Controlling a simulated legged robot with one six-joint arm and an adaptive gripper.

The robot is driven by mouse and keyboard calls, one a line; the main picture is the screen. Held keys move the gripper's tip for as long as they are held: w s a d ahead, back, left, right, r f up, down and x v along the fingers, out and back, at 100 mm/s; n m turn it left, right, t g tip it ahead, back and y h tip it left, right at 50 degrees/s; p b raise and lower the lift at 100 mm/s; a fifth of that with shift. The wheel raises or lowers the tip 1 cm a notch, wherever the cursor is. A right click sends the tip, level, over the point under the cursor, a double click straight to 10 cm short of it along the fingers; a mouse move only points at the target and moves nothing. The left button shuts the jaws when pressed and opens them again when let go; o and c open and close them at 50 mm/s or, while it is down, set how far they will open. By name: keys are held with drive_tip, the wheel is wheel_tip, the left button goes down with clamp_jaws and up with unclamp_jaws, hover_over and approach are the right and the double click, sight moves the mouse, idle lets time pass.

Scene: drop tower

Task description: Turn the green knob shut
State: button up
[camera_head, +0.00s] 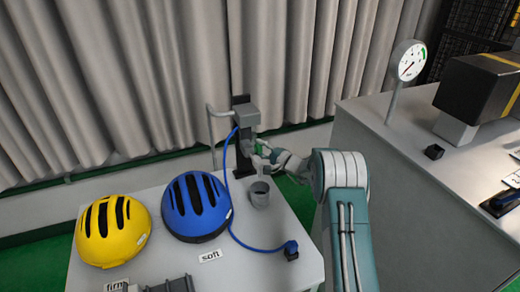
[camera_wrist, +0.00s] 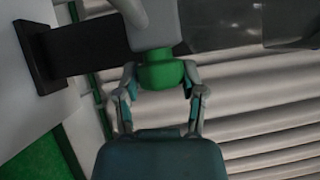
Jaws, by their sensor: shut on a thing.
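The green knob (camera_wrist: 162,72) shows in the wrist view at the upper middle, below a light grey body (camera_wrist: 155,28). My gripper (camera_wrist: 161,82) has one finger on each side of the knob and is shut on it. In the head view my gripper (camera_head: 262,155) reaches to the grey wall-like unit (camera_head: 246,115) at the back of the table, and the knob is mostly hidden there by the fingers.
On the table (camera_head: 235,268) stand a yellow helmet (camera_head: 112,232), a blue helmet (camera_head: 196,207) and a grey cup (camera_head: 260,194). A blue hose (camera_head: 229,205) runs down to a blue fitting (camera_head: 291,248). A grey counter (camera_head: 420,190) with a dial gauge (camera_head: 409,63) is at right.

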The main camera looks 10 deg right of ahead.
drive_tip(key=shift+a+f, duration=0.1)
drive_tip(key=shift+f, duration=0.2)
drive_tip(key=o, duration=1.1)
drive_tip(key=shift+o, duration=0.2)
drive_tip(key=shift+r, duration=0.1)
drive_tip(key=v, duration=1.2)
